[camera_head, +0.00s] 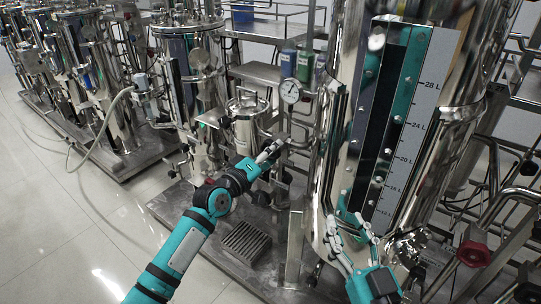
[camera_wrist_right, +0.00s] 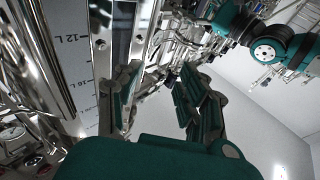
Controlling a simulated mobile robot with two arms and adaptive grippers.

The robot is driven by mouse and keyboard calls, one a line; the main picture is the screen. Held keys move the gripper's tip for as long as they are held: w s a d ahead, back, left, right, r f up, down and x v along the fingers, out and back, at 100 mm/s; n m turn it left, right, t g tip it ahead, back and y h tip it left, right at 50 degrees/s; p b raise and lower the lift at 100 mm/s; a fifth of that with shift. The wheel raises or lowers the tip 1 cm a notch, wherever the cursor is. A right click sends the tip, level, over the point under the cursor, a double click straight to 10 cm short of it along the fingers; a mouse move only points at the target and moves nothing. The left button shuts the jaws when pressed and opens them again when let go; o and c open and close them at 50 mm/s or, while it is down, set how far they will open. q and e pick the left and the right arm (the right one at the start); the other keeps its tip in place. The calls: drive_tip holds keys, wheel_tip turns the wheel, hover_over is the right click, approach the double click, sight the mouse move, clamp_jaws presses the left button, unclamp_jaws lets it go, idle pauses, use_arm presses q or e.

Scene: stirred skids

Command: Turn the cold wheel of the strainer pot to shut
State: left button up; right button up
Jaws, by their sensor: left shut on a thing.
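The strainer pot appears to be the small steel vessel (camera_head: 246,126) with a handled lid, left of the big tank in the head view. My left gripper (camera_head: 271,149) is at its lower right side. Its fingers are shut on a small part there, apparently the cold wheel, which the fingers mostly hide. Its turn position cannot be read. My right gripper (camera_head: 350,232) is open and empty in front of the big tank's lower part. In the right wrist view its two fingers (camera_wrist_right: 160,105) stand apart with nothing between them.
The big steel tank (camera_head: 340,150) with a litre scale (camera_head: 412,120) stands close on the right. A round gauge (camera_head: 290,91) is above my left gripper. A red handwheel (camera_head: 473,253) is at lower right.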

use_arm(q)
drive_tip(key=m, duration=0.4)
drive_tip(key=m+p, duration=0.1)
drive_tip(key=m, duration=0.7)
drive_tip(key=shift+w+a+f+p, duration=0.15)
drive_tip(key=shift+a+f+p, duration=0.15)
drive_tip(key=shift+p, duration=0.1)
drive_tip(key=shift+m, duration=0.4)
use_arm(e)
wheel_tip(320, 180, down, 8)
drive_tip(key=d+g+h, duration=0.1)
drive_tip(key=g, duration=0.3)
drive_tip(key=shift+s+d+r+g, duration=0.15)
drive_tip(key=shift+s+r+g, duration=0.1)
drive_tip(key=shift+g, duration=0.15)
use_arm(q)
drive_tip(key=o, duration=1.2)
drive_tip(key=shift+r, duration=0.1)
drive_tip(key=v, duration=1.2)
